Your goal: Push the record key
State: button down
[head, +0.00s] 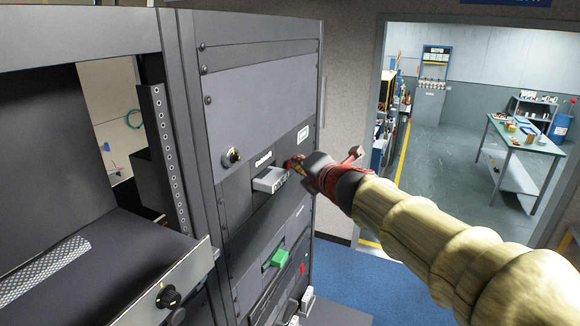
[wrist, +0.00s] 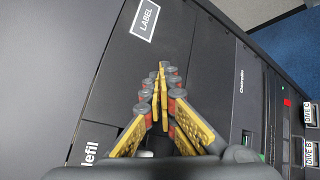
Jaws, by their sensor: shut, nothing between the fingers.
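My gripper (head: 293,165) is shut and empty, at the face of a dark console rack (head: 228,195). In the head view its tips are just right of a light grey protruding key (head: 268,180) with lettering on its front. A label strip sits above that key. Lower down are a green key (head: 276,259) and a small red mark (head: 303,268). I cannot read which of these is the record key. In the wrist view the closed fingertips (wrist: 161,72) point across the dark panel. Whether they touch the panel is unclear.
A black knob (head: 231,156) is left of the grey key. A white LABEL plate (wrist: 146,17) is on the panel past my fingertips. An open drawer front with a knob (head: 168,297) juts out at lower left. Blue floor is free at right.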

jog(key=shift+w+a, duration=0.1)
jog(key=shift+a, duration=0.05)
dwell(0.5)
jog(key=shift+s+d, duration=0.25)
jog(key=shift+d, duration=0.35)
jog(key=d, duration=0.2)
jog(key=s+d, duration=0.1)
jog(key=s+d+p, duration=0.1)
jog(key=d, duration=0.1)
jog(key=shift+d, duration=0.3)
